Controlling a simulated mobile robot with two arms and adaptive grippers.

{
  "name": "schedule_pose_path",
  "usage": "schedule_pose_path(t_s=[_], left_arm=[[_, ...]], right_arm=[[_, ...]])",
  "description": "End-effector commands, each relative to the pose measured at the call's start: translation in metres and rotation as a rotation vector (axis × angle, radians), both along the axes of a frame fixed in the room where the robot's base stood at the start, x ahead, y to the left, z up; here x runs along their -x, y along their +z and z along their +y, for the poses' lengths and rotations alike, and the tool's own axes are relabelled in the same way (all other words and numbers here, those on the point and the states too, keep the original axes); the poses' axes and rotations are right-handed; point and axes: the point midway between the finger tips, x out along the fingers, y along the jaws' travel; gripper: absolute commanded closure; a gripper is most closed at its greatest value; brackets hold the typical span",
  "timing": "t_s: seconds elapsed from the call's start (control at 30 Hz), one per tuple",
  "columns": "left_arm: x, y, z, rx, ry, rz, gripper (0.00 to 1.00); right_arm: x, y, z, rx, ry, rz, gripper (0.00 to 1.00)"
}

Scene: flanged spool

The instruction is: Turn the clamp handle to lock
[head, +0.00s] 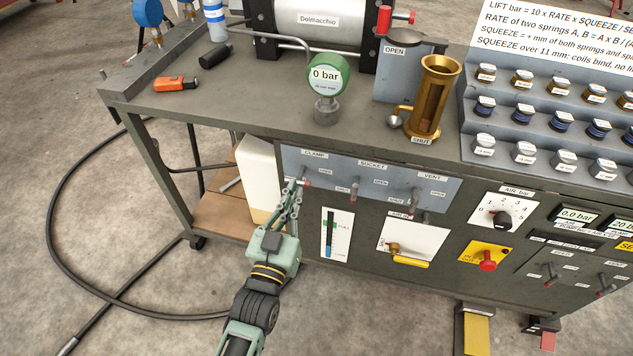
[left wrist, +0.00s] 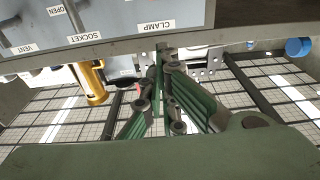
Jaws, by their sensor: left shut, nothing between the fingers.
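The clamp handle (head: 305,183) is a small lever with a reddish tip under the CLAMP label on the blue-grey panel (head: 340,170). My left gripper (head: 292,188) is shut and empty, with its fingertips at the panel's left end, right beside the handle. The fingers partly hide the handle, and I cannot tell whether they touch it. In the left wrist view, the closed fingers (left wrist: 165,55) are just below the CLAMP label (left wrist: 155,27). The handle does not show clearly there. My right gripper is not in view.
The socket lever (head: 355,188) and vent lever (head: 413,200) hang to the right on the same panel. Below are a level gauge (head: 335,235) and a yellow handle (head: 410,262). A white container (head: 258,180) stands left of the panel. The floor at left holds a black hose (head: 52,230).

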Motion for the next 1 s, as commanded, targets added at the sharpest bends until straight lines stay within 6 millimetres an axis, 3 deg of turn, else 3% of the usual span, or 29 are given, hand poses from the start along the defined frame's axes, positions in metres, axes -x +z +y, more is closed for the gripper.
schedule_pose_path(t_s=[0.17, 0.4, 0.6, 1.0], left_arm=[[-0.034, 0.007, -0.012, 0.002, 0.0, -0.002, 1.0], [-0.082, 0.014, -0.027, 0.001, 0.0, 0.0, 1.0], [-0.077, -0.018, -0.025, -0.001, 0.0, 0.005, 1.0], [-0.074, -0.028, -0.024, 0.0, 0.0, 0.003, 1.0]], right_arm=[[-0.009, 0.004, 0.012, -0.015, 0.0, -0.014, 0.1], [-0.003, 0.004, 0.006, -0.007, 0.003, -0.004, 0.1], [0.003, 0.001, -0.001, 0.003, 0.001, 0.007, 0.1], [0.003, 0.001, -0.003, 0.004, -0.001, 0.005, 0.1]])
